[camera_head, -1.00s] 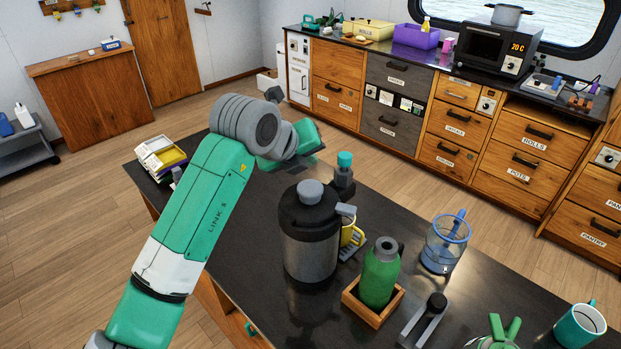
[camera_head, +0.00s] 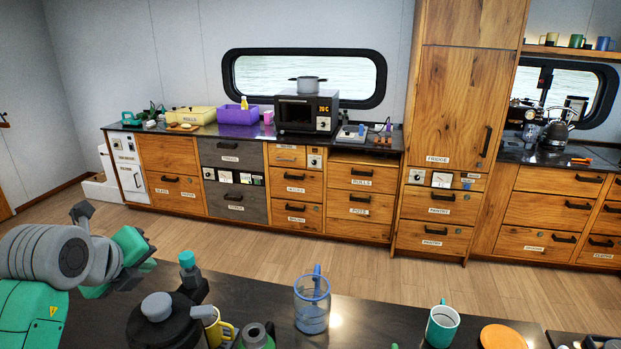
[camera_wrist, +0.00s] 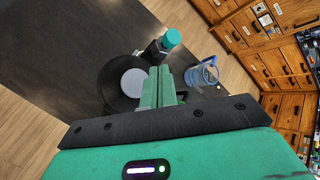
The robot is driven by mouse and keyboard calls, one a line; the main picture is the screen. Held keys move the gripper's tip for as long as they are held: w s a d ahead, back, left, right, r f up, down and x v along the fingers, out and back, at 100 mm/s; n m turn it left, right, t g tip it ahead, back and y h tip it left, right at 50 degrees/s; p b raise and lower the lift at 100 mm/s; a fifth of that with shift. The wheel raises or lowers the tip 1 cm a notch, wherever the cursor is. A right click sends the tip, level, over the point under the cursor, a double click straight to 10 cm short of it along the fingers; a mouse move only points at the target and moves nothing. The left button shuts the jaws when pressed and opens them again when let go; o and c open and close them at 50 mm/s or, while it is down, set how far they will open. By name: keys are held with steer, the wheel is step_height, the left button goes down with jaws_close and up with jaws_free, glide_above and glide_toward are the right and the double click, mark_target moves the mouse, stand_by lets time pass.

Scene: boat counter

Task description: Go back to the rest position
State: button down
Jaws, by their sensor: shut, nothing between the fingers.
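My gripper (camera_wrist: 160,75) is shut and empty in the wrist view, its two green fingers together. In the head view its green hand (camera_head: 130,248) is at the left edge, above the dark island counter (camera_head: 255,296). A dark pot-like vessel with a grey lid knob (camera_head: 157,307) stands below and beyond the fingers; it also shows in the wrist view (camera_wrist: 115,92). A teal-capped bottle (camera_head: 188,270) and a clear blue jug (camera_head: 312,305) stand further right, apart from the gripper.
A yellow mug (camera_head: 219,328) and the top of a green bottle (camera_head: 257,336) are near the vessel. A teal mug (camera_head: 442,325) and an orange disc (camera_head: 502,337) are on the right. Open wooden floor (camera_head: 300,258) separates the island from the back cabinets.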

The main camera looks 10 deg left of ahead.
steer(key=w+d+r+n+t+h, duration=0.1)
steer(key=w+d+r+n+t, duration=0.3)
steer(key=d, duration=0.9)
steer(key=d+r+n+t+h, duration=0.25)
steer(key=d+r, duration=0.45)
steer(key=d, duration=0.5)
steer(key=s+d+r+n+t, duration=0.6)
steer(key=s+d+r+n, duration=0.3)
steer(key=s+d+n, duration=0.3)
steer(key=s+r+n+t+y, duration=0.2)
steer(key=s+n, duration=0.4)
steer(key=s, duration=0.4)
steer(key=shift+s+d+r+t, duration=0.25)
steer(key=shift+d+r+t, duration=0.1)
steer(key=shift+r+t, duration=0.2)
steer(key=shift+n+y, duration=0.25)
